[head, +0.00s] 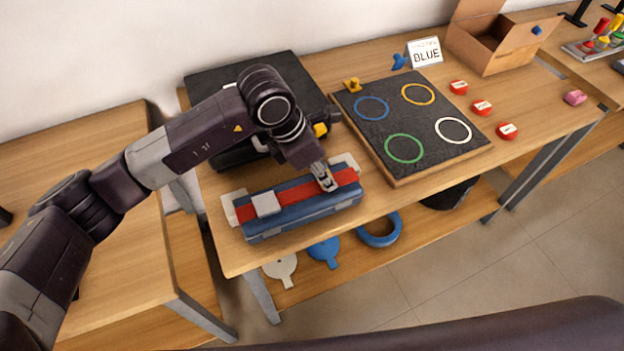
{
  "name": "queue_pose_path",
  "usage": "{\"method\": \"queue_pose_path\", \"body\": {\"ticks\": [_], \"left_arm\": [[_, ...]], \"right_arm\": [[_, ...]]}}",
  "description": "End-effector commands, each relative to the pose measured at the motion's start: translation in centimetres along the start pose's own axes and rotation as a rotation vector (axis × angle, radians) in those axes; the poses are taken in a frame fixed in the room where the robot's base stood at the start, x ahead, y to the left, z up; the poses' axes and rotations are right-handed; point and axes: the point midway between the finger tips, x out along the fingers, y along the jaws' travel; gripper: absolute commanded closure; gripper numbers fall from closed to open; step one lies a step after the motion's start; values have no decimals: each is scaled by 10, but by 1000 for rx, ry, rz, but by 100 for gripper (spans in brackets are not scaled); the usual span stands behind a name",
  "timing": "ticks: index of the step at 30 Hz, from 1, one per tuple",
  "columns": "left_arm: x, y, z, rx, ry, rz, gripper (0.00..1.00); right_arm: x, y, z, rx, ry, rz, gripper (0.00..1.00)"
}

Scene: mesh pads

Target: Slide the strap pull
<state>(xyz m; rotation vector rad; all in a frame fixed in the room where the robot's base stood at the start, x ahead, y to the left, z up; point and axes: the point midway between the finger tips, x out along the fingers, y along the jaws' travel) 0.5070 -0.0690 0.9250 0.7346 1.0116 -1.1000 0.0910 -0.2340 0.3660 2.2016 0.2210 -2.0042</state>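A blue case (300,218) lies at the front left of the wooden table, with a red strap (300,190) along its top. A light grey block (266,204), which looks like the strap pull, sits on the strap near its left end. White end pieces stand at the left (232,208) and right (345,161) ends. My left gripper (326,182) points down at the right part of the strap, apart from the grey block. Its fingers are too small to tell open from shut, and contact with the strap is unclear. My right gripper is out of view.
A black case (225,80) stands behind my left arm. Blue and white pieces lie on the lower shelf.

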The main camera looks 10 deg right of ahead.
Motion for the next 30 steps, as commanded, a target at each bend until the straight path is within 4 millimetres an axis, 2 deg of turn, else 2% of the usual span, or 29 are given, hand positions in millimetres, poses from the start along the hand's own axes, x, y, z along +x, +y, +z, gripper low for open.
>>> {"method": "queue_pose_path", "body": {"ticks": [5, 6, 11, 19, 22, 26, 30], "left_arm": [[-2, 0, 2, 1, -5, 1, 100], [-2, 0, 2, 1, -5, 1, 71], [-2, 0, 1, 1, -3, 1, 54], [-2, 0, 0, 1, -1, 0, 54], [-7, 1, 0, 1, -1, 1, 54], [-27, 1, 0, 2, -2, 4, 54], [-57, 1, 0, 3, -3, 4, 54]], "right_arm": [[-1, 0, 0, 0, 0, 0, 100], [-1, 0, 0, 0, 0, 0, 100], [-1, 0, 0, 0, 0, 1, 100], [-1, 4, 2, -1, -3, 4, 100], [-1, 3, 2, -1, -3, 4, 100], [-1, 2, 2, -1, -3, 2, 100], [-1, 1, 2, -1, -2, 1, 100]]}}
